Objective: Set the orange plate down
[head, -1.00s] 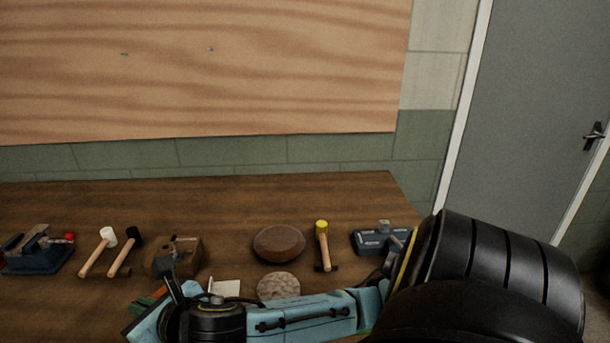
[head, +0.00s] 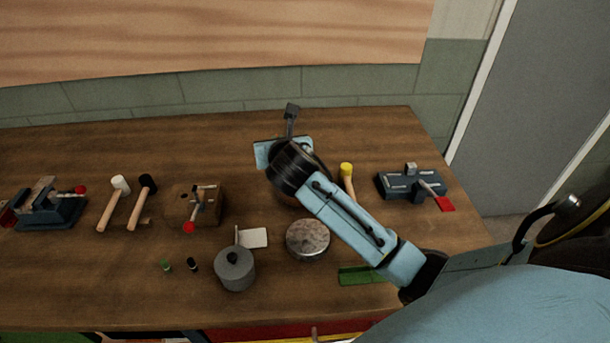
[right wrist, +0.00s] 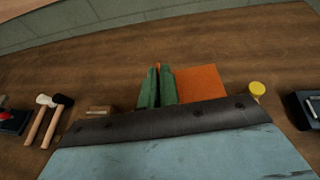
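The orange plate (right wrist: 200,83) shows in the right wrist view, flat-looking and square, just right of the green fingers of my right gripper (right wrist: 157,86). The fingers are close together, with a sliver of orange between their tips, and appear shut on part of the plate. Whether the plate touches the wooden bench (head: 90,285) cannot be told. In the head view my right arm reaches over the back of the bench and hides the plate and the fingers. My left gripper is not in view.
On the bench stand a vise (head: 50,207), white and black mallets (head: 114,202), a wooden block with a clamp (head: 180,207), a grey pot (head: 235,270), a round metal disc (head: 308,239), a yellow-headed hammer (head: 347,175) and a red-handled tool (head: 405,184). The back left is clear.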

